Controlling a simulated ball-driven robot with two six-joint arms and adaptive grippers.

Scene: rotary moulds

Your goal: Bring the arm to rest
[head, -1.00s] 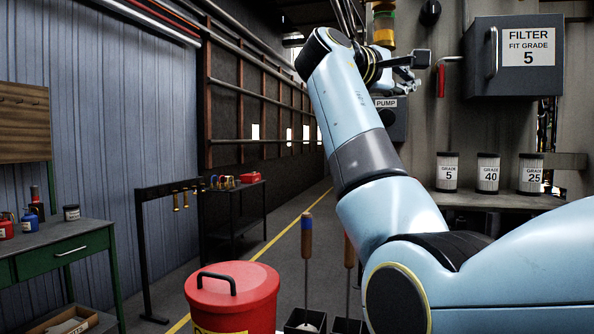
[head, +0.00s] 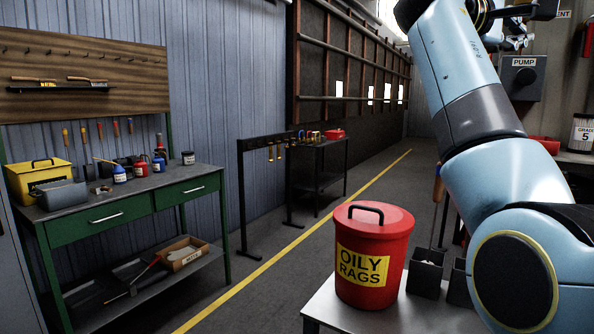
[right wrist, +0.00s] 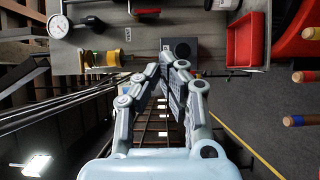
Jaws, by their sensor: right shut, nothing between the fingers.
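My right arm rises along the right side of the head view, bent and raised. Its gripper (head: 516,43) shows small near the top right edge, partly cut by the arm and frame. In the right wrist view the right gripper (right wrist: 168,66) has its fingers closed together at the tips, with nothing between them. It hangs free in the air. My left gripper is in neither view.
A red oily rags bin (head: 374,262) stands on a grey table at front centre. A green workbench (head: 110,217) with a yellow toolbox (head: 38,180) is at left. A pump box (head: 524,77) is beyond the arm. The floor aisle with a yellow line is clear.

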